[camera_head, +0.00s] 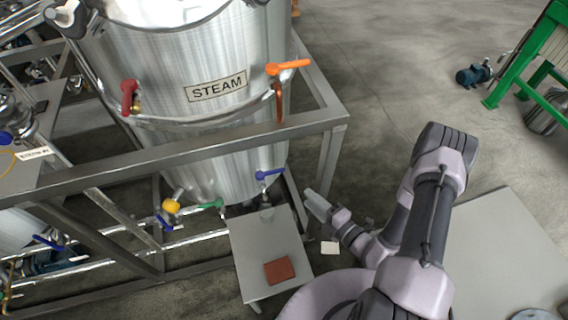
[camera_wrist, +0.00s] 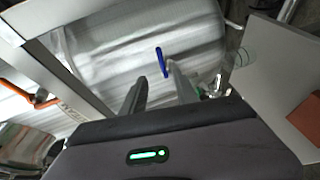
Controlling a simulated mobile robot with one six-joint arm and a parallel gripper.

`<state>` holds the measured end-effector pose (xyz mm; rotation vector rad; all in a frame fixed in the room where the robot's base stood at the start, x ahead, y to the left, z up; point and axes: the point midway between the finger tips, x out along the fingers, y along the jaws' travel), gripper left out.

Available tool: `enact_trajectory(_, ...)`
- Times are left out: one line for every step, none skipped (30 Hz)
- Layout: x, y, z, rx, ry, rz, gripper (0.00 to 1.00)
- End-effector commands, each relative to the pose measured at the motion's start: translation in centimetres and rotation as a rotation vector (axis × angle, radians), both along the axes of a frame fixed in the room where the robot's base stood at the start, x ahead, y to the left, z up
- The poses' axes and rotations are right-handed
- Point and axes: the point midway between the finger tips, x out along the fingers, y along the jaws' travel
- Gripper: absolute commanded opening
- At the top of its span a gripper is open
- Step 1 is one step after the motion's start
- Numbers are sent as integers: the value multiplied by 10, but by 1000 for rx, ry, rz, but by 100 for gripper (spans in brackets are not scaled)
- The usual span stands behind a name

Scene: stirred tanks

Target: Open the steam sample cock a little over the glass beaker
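The tank labelled STEAM (camera_head: 217,87) has a small cock with a blue lever handle (camera_head: 270,174) low on its right side. A glass beaker (camera_head: 267,211) stands below it on a grey stand (camera_head: 243,262). In the wrist view the blue handle (camera_wrist: 162,62) appears just beyond the fingertips, and the faint clear beaker (camera_wrist: 243,57) is to its right. My gripper (camera_head: 314,200) is right of the cock and beaker, apart from both. The wrist view shows its two fingers (camera_wrist: 158,88) spread with nothing between them. The cock's outlet is too small to make out.
An orange handle (camera_head: 288,67), a red handle (camera_head: 129,97) and a green handle (camera_head: 207,205) are also on this tank. A grey frame rail (camera_head: 200,147) crosses in front of it. A red-brown cloth or pad (camera_head: 279,271) lies on the stand.

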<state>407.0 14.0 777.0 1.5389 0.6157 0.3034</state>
Motion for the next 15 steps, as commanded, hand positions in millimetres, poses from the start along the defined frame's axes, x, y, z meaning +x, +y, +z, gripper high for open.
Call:
enact_trajectory(4,3,-3,0,2,1,36)
enact_trajectory(7,6,-5,-1,1,3,36)
enact_trajectory(14,11,-7,-1,0,5,36)
enact_trajectory(20,16,-8,-1,-1,7,36)
enact_trajectory(26,21,-10,-3,-2,9,36)
enact_trajectory(36,28,-13,-3,-3,11,36)
enact_trajectory(44,33,-14,-3,-4,10,36)
enact_trajectory(51,38,-16,-3,-5,10,36)
enact_trajectory(60,44,-18,-3,-4,10,36)
enact_trajectory(67,49,-19,-3,-5,10,36)
enact_trajectory(74,54,-21,-3,-7,10,36)
enact_trajectory(84,60,-23,-4,-6,10,36)
enact_trajectory(90,65,-24,-3,-7,9,36)
enact_trajectory(96,69,-25,-2,-6,10,36)
enact_trajectory(105,74,-27,-3,-7,9,36)
